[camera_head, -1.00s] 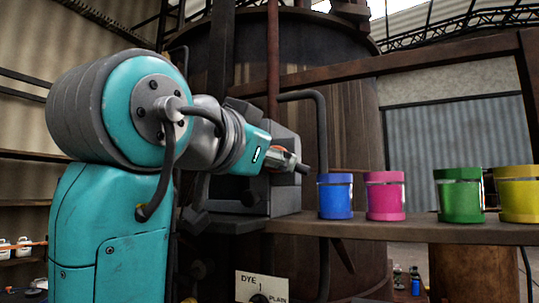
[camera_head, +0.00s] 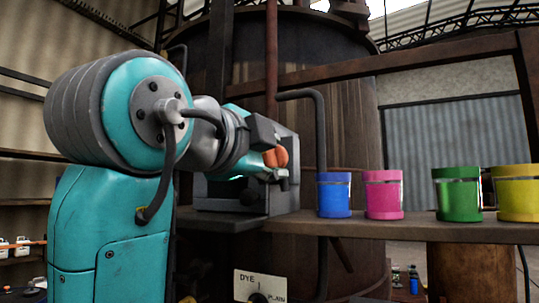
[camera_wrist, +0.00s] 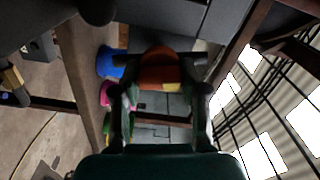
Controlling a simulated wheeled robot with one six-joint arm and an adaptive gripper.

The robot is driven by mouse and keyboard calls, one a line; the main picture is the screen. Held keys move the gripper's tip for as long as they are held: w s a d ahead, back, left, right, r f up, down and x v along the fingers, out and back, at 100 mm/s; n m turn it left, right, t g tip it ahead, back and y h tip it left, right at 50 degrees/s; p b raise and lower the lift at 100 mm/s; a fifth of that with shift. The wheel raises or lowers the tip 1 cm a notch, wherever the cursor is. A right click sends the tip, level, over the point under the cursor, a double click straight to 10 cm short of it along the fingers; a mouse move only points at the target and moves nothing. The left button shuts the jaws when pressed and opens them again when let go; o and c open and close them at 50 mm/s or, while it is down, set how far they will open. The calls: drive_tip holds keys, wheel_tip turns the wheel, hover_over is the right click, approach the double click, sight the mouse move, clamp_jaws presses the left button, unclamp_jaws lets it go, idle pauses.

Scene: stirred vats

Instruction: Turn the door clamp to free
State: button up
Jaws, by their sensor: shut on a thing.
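The door clamp shows as an orange handle (camera_head: 280,157) at the front right of a grey box (camera_head: 285,192) on the shelf. In the wrist view the orange handle (camera_wrist: 158,72) lies between the two fingers. My gripper (camera_wrist: 160,88) is shut on it, one finger on each side. In the head view my wrist partly covers the box and the fingers, so the exact angle of the clamp is hard to tell.
Blue (camera_head: 334,195), pink (camera_head: 384,194), green (camera_head: 458,194) and yellow (camera_head: 517,193) pots stand on the shelf right of the box. A dark pipe (camera_head: 322,125) rises behind the blue pot. A DYE/PLAIN selector plate (camera_head: 261,285) is below.

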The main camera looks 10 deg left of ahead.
drive_tip(key=shift+f+m, duration=0.1)
drive_tip(key=shift+m, duration=1.2)
drive_tip(key=o, duration=1.2)
drive_tip(key=shift+c, duration=0.2)
drive_tip(key=shift+s, duration=0.1)
drive_tip(key=v, duration=1.1)
drive_tip(key=shift+s+a, duration=0.15)
drive_tip(key=shift+s, duration=0.25)
